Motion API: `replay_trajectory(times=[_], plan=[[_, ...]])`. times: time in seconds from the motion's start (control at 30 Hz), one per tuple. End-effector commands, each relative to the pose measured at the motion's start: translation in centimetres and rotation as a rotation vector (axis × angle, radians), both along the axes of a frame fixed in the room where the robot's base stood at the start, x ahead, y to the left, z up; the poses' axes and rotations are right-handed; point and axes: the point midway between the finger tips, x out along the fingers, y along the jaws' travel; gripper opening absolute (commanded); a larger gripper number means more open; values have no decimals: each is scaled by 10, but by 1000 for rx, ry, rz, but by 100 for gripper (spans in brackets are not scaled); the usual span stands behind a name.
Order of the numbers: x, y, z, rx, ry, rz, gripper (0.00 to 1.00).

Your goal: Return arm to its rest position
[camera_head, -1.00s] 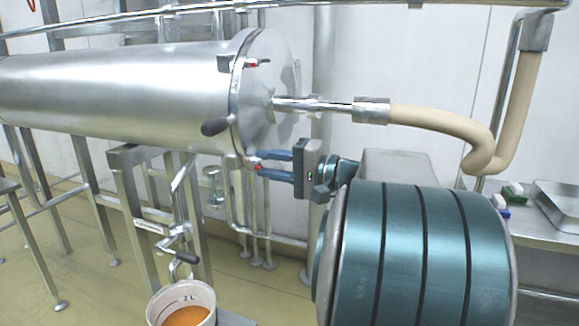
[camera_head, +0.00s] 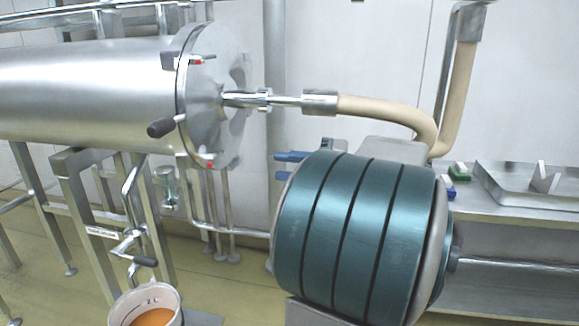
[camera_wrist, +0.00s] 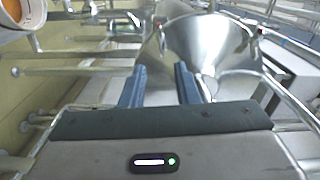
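My gripper (camera_wrist: 160,84) shows two blue fingers standing apart in the wrist view, with nothing between them. In the head view, the blue fingertips of my gripper (camera_head: 287,166) stick out to the left from behind my large teal arm link, which hides the gripper's body. The fingertips are to the right of the steel cylinder's round end plate (camera_head: 215,100), and a gap shows between them. In the wrist view, a shiny conical steel surface (camera_wrist: 208,42) lies beyond the fingers.
A beige hose (camera_head: 385,108) runs from the end plate's pipe to an upright pipe behind my arm. A bucket of orange liquid (camera_head: 150,307) is at lower left. At right, a steel bench (camera_head: 505,208) carries a metal tray (camera_head: 535,188) and green (camera_head: 459,170) and blue small items.

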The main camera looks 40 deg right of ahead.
Motion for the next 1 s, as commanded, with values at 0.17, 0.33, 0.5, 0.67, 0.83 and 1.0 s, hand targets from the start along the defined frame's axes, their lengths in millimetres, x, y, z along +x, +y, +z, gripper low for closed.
replay_trajectory(times=[0.17, 0.33, 0.5, 0.67, 0.83, 1.0], plan=[[0, 0, 0, 0, 0, 0, 28], [0, 0, 0, 0, 0, 0, 28], [6, 20, 4, -8, 62, 41, 28], [14, 82, 5, -76, 271, 163, 28], [0, 152, -6, -266, 525, 297, 28], [-28, 197, -13, -545, 697, 387, 28]])
